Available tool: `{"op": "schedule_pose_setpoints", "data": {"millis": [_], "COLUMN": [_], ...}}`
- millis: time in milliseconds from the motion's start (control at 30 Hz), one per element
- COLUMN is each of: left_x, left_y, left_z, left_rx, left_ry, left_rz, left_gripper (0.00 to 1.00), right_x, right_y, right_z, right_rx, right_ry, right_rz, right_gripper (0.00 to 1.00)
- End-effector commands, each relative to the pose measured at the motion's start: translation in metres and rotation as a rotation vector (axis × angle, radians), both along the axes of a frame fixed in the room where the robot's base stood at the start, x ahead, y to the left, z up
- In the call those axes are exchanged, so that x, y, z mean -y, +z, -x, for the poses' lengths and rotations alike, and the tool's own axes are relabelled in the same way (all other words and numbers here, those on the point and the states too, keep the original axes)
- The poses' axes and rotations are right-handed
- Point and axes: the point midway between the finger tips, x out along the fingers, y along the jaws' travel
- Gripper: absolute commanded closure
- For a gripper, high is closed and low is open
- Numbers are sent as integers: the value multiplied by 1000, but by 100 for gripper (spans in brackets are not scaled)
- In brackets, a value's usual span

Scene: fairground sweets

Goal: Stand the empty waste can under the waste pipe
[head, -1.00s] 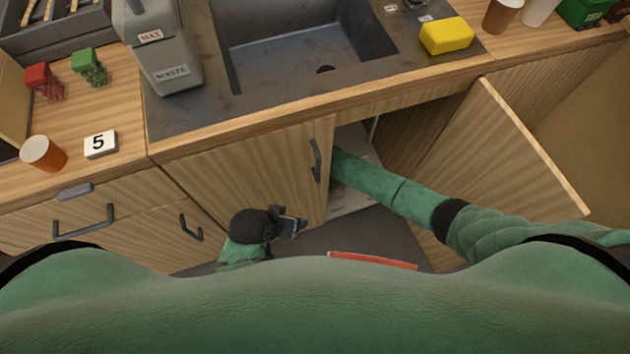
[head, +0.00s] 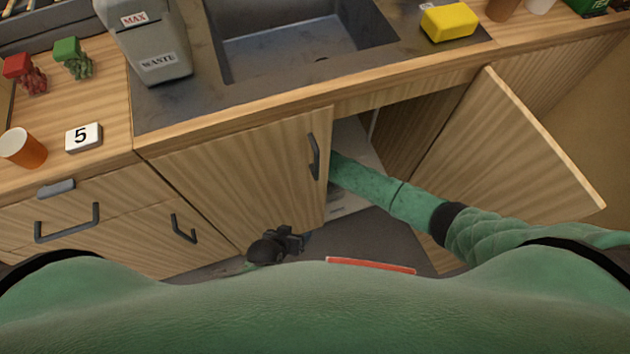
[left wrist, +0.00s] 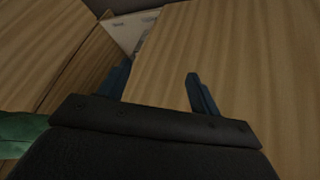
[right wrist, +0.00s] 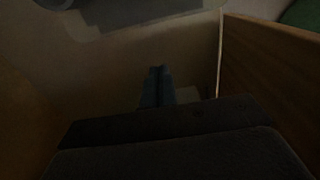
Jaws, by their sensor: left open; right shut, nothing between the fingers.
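A grey waste can (head: 150,40) labelled MAX and WASTE stands on the counter left of the sink. Its inside is not visible. My right arm reaches into the cabinet under the sink; its gripper is hidden in the head view. In the right wrist view the right gripper (right wrist: 157,87) is shut and empty in the dark interior. I cannot make out the waste pipe with certainty. My left gripper (head: 298,240) is open and empty, low in front of the left cabinet door (head: 240,175). The left wrist view shows its spread fingers (left wrist: 160,88) before a wooden panel.
The right cabinet door (head: 510,150) stands wide open beside my right arm. The sink (head: 300,45) is above the cabinet, with a yellow sponge (head: 449,22) at its right.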

Motion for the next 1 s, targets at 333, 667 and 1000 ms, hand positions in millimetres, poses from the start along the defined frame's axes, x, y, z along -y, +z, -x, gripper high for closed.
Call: {"op": "schedule_pose_setpoints", "data": {"millis": [333, 667, 1000], "left_x": [-1, -2, -3], "left_y": [-65, -116, -131], "left_z": [7, 12, 13], "left_rx": [49, 86, 87], "left_ry": [20, 34, 36], "left_rz": [6, 11, 11], "left_gripper": [36, 36, 36], "right_x": [0, 0, 27], "right_y": [-21, -47, -55], "right_z": [0, 0, -9], "right_rx": [0, 0, 0], "right_ry": [0, 0, -1], "right_rz": [0, 0, 0], "right_gripper": [100, 100, 100]}}
